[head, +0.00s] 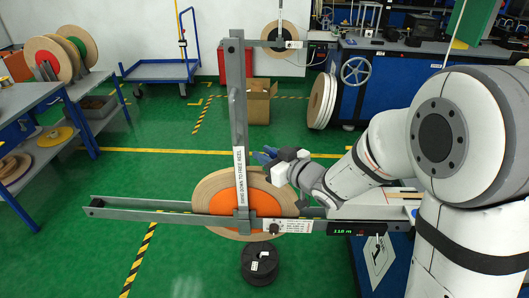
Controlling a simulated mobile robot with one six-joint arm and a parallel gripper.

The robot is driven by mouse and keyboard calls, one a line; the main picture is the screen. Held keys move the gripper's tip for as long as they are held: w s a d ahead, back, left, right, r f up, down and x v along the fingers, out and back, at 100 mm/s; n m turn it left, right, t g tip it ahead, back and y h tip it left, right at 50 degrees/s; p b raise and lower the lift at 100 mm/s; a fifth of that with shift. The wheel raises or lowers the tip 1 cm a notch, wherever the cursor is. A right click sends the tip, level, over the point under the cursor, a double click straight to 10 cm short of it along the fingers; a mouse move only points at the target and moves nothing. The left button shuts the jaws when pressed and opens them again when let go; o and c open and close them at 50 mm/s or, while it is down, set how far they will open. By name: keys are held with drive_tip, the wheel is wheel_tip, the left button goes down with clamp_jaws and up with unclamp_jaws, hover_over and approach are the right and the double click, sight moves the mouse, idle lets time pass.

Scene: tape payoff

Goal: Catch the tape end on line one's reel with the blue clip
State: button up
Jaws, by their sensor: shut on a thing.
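A large tan reel (205,188) with an orange hub face (262,201) sits in the grey payoff frame (150,213) in the foreground. I cannot read a line number on it. My gripper (272,157) is at the reel's upper right edge, just right of the upright grey lever (238,95). It is shut on a small blue thing, which looks like the blue clip (261,157). I cannot tell whether the clip touches the reel. The tape end cannot be made out.
The upright lever, marked for swinging down to free the reel, stands close left of my gripper. A display (355,229) is on the frame's right. A black spool (260,263) lies below. Another reel (271,40) hangs behind. A shelf rack (40,110) stands left.

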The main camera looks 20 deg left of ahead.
drive_tip(key=shift+f, duration=0.15)
drive_tip(key=shift+f+b, duration=1.2)
drive_tip(key=shift+b, duration=0.1)
drive_tip(key=shift+f, duration=0.1)
idle(0.8)
wheel_tip(320, 180, up, 8)
drive_tip(key=p, duration=0.5)
drive_tip(key=shift+p, duration=0.3)
idle(0.3)
